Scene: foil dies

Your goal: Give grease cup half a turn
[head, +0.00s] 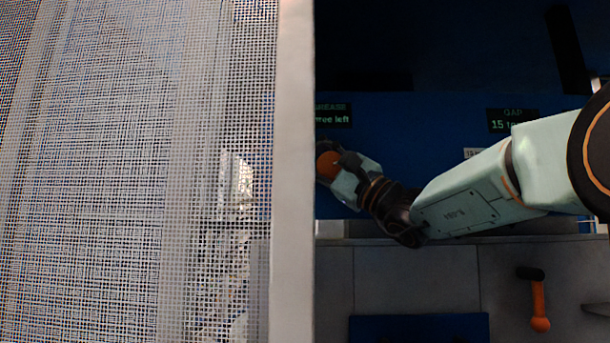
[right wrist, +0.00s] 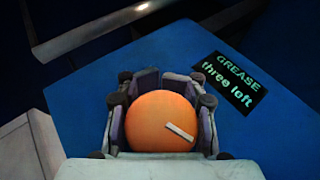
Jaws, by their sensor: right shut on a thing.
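The grease cup is a round orange cap with a pale bar mark on its face; it fills the space between the fingers in the right wrist view (right wrist: 155,115). A dark label beside it reads "GREASE three left" (right wrist: 229,83). My right gripper (right wrist: 160,108) is shut on the cup, with fingers on both sides of it. In the head view the orange cup (head: 327,164) shows at the gripper's tip, against the blue panel and close to the mesh guard's edge. My left gripper is not in view.
A mesh guard (head: 120,180) with a pale upright frame (head: 294,180) covers the left of the head view. A "GAP" display (head: 512,120) sits on the blue panel at right. An orange-handled tool (head: 538,300) lies on the grey surface below, beside a blue mat (head: 420,328).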

